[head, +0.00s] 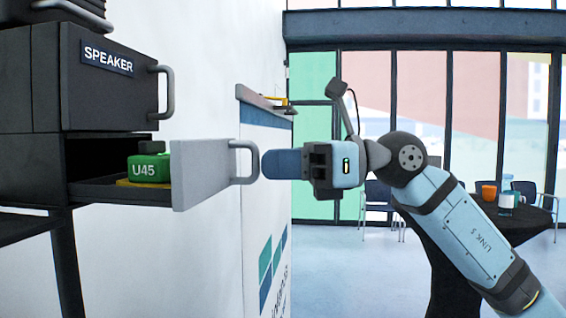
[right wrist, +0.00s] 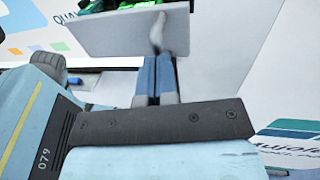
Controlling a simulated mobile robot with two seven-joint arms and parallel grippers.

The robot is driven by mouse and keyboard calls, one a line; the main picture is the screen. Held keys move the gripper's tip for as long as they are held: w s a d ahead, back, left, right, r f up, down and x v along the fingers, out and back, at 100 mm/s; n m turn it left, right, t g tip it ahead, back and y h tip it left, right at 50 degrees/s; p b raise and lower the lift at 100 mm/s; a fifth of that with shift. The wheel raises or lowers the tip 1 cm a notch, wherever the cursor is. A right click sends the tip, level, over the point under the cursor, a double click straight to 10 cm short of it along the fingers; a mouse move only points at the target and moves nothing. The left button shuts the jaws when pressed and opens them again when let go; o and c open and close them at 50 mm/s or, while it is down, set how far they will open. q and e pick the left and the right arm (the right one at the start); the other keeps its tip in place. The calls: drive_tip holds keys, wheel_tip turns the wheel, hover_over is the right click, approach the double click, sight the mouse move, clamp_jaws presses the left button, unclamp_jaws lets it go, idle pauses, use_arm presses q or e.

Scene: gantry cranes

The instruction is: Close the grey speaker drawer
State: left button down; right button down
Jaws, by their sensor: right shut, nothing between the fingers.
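The grey drawer (head: 205,175) is pulled out of the dark cabinet (head: 95,150) at the left. My left gripper is not in view.
A dark drawer front labelled SPEAKER (head: 105,85) with its own handle (head: 161,92) is above the open drawer. A white counter (head: 262,200) with a logo stands behind. A dark round table (head: 525,218) with cups and chairs is at the right.

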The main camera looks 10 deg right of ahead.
drive_tip(key=w+a, duration=0.1)
drive_tip(key=a, duration=0.3)
drive_tip(key=w+a, duration=0.1)
drive_tip(key=a, duration=0.3)
drive_tip(key=w+a, duration=0.1)
drive_tip(key=a, duration=0.3)
drive_tip(key=shift+w, duration=0.4)
drive_tip(key=shift+d, duration=0.15)
drive_tip(key=shift+d, duration=0.1)
